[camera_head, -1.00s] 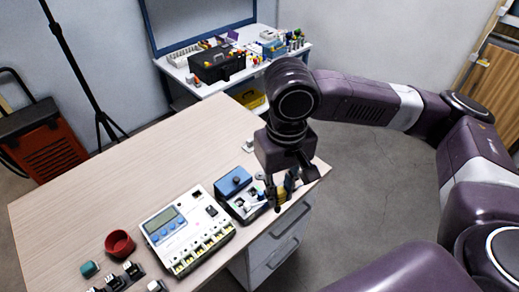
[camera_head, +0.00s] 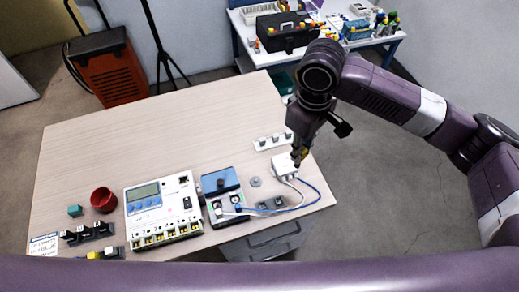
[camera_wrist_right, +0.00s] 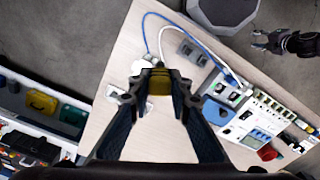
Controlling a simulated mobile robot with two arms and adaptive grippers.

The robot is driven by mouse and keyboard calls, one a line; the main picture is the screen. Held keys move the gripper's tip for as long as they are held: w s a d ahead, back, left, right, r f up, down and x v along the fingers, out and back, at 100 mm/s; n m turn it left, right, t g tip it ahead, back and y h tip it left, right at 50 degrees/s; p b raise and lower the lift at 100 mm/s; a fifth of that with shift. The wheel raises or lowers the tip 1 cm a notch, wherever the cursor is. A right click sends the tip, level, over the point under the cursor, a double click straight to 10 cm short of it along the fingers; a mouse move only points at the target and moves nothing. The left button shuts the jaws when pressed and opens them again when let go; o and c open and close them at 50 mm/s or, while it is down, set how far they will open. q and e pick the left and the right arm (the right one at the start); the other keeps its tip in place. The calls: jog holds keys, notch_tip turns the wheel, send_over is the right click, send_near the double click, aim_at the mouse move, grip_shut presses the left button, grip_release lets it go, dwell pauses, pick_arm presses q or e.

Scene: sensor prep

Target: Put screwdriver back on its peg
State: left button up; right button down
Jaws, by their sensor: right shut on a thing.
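My right gripper (camera_head: 299,154) is at the right side of the table. In the right wrist view the gripper (camera_wrist_right: 158,90) is shut on a yellow and dark piece (camera_wrist_right: 159,82), which looks like the screwdriver's handle. Its shaft and tip are hidden. Below and beyond it is a white box (camera_head: 284,165) with cables; I cannot tell whether they touch. A white strip with several small pegs (camera_head: 272,141) lies just left of the gripper. I cannot tell which peg is the screwdriver's. My left gripper (camera_wrist_right: 264,42) shows at the right wrist view's top right, apparently open and empty.
A blue-topped device (camera_head: 221,184), a white meter (camera_head: 161,212) and a red cup (camera_head: 103,200) stand along the table's front. White and blue cables run from the device to the white box. The table's (camera_head: 180,135) middle and back are clear.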

pick_arm(q)
notch_tip(320, 180, up, 6)
jog(key=p, duration=0.5)
pick_arm(e)
jog(key=a+f+n+b, duration=0.1)
jog(key=a+f+n, duration=0.3)
jog(key=w+a+f+n+b, duration=0.1)
jog(key=a+f+n+b, duration=0.1)
jog(key=a+f+n, duration=0.1)
jog(key=w+a+f+n+b, duration=0.1)
jog(key=a+f+n, duration=0.3)
jog(key=n, duration=0.1)
jog(key=shift+a+f+n+b, duration=0.3)
jog(key=shift+f+n+b, duration=0.05)
jog(key=shift+n+b, duration=0.05)
pick_arm(q)
jog(key=f, duration=0.1)
jog(key=a+f, duration=0.1)
jog(key=f, duration=0.1)
jog(key=s+f, duration=0.1)
jog(key=shift+a+f+p, duration=0.15)
jog(key=shift+a+p, duration=0.1)
jog(key=shift+p, duration=0.15)
pick_arm(e)
jog(key=shift+r, duration=0.35)
pick_arm(q)
jog(key=shift+r, duration=0.2)
pick_arm(e)
jog(key=shift+s+f, duration=0.1)
jog(key=shift+f, duration=0.05)
